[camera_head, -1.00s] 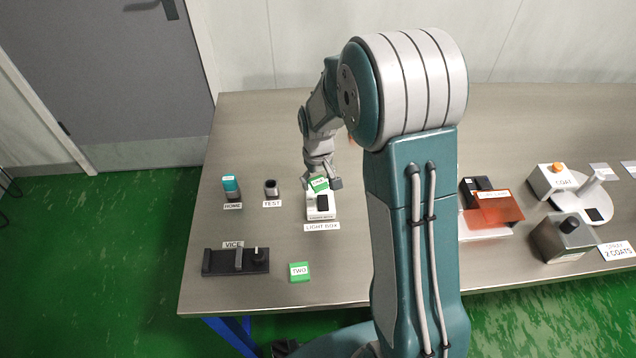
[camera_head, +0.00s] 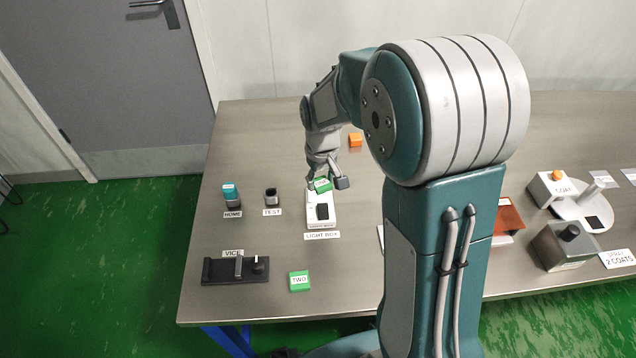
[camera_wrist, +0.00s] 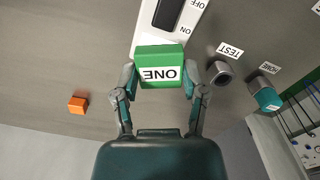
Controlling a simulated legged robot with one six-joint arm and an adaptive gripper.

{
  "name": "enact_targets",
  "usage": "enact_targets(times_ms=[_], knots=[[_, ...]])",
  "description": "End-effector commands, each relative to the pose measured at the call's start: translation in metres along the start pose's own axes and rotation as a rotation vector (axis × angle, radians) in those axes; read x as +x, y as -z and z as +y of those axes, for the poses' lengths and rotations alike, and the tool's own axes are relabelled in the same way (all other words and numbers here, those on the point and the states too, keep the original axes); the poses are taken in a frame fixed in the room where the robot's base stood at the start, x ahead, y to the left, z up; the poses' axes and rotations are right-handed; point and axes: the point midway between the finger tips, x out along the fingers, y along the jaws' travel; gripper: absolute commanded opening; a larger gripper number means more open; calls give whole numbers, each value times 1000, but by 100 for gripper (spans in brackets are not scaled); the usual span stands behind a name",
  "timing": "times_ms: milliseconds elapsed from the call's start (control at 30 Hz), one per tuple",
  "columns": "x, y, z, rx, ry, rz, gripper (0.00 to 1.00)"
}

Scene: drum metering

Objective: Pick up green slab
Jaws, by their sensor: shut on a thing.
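A green slab labelled ONE (camera_wrist: 161,60) sits between the fingers of my gripper (camera_wrist: 163,82) in the wrist view. My gripper is shut on it, one finger at each side. In the head view the slab (camera_head: 321,185) shows at the back end of the white light box (camera_head: 313,218), with my gripper (camera_head: 325,182) around it. I cannot tell whether the slab still touches the box. A second green slab, labelled TWO (camera_head: 299,281), lies flat on the table near the front edge.
The black vice (camera_head: 222,271) is left of slab TWO. A teal-topped HOME piece (camera_head: 231,194) and a dark TEST holder (camera_head: 271,194) stand left of the light box. An orange block (camera_head: 355,140) lies behind. My arm hides the table's middle.

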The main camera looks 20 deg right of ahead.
Motion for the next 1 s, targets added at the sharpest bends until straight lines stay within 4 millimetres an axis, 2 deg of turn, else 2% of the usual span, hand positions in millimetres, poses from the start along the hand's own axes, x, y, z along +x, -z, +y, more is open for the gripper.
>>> enact_targets(times_ms=[33,167,400,533,733,1000], knots=[[-11,-8,-2,0,-1,4,18],[-33,-27,-5,0,-1,5,18],[-52,-74,-15,0,0,2,18],[-60,-92,-18,0,0,2,18],[-67,-108,-21,0,0,1,18],[-68,-112,-22,0,0,-1,18]])
